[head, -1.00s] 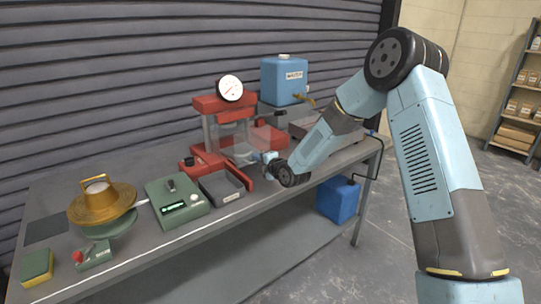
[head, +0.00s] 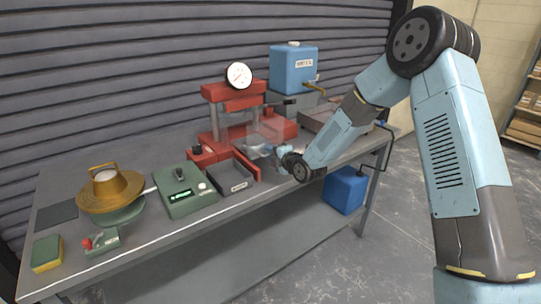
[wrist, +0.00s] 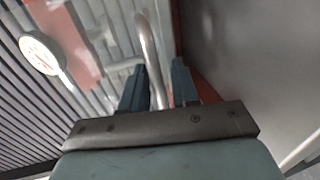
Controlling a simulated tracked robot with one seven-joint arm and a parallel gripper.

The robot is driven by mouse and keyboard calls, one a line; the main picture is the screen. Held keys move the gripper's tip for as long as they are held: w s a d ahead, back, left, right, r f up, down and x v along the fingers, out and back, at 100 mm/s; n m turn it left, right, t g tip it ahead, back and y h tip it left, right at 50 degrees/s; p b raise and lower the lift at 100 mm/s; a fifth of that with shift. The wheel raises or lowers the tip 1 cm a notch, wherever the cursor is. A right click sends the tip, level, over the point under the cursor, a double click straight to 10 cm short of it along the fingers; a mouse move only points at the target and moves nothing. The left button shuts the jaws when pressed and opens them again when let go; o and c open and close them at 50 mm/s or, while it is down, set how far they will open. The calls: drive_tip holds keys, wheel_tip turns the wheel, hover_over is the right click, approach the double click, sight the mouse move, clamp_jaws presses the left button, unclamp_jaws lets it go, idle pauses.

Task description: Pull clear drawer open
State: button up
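A red press (head: 229,94) with a round dial stands on the bench, with a clear panel (head: 267,128) at its front. This looks like a hinged guard rather than a drawer. In the wrist view the clear panel (wrist: 100,35) fills the upper left, and the dial and red parts show through or past it. A curved metal handle (wrist: 146,40) runs down between my two fingers. In the head view my gripper (head: 281,156) is at the press's front right, partly hidden by my wrist.
A dark tray (head: 231,178), a green box with a display (head: 188,195), a brass bowl device (head: 110,190) and a sponge (head: 47,253) stand to the left. A blue can (head: 293,70) and a grey tray (head: 322,117) stand behind my arm. The floor before the bench is open.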

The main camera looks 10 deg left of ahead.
drive_tip(key=v, duration=1.3)
drive_tip(key=shift+s+d, duration=0.25)
drive_tip(key=s+d+r+m+h, duration=0.3)
drive_tip(key=d+r+m+h, duration=0.3)
drive_tip(key=d, duration=0.5)
drive_tip(key=s+d+r+m+h, duration=0.3)
drive_tip(key=d+r+m, duration=0.4)
drive_tip(key=d+r, duration=0.25)
drive_tip(key=s+d+r+m+g+h, duration=0.1)
drive_tip(key=s+d+r+m, duration=0.1)
drive_tip(key=s+m, duration=0.3)
drive_tip(key=s+d+r+m+g, duration=0.2)
drive_tip(key=s+d+m, duration=0.2)
drive_tip(key=s, duration=0.8)
drive_tip(key=s+d+r+m+g+h, duration=0.1)
drive_tip(key=s+d+r+m, duration=0.1)
drive_tip(key=s+d+m, duration=0.3)
drive_tip(key=s, duration=0.3)
drive_tip(key=shift+s+d+m+g+h, duration=0.15)
drive_tip(key=shift+d+m+g+h, duration=0.15)
drive_tip(key=shift+g, duration=0.1)
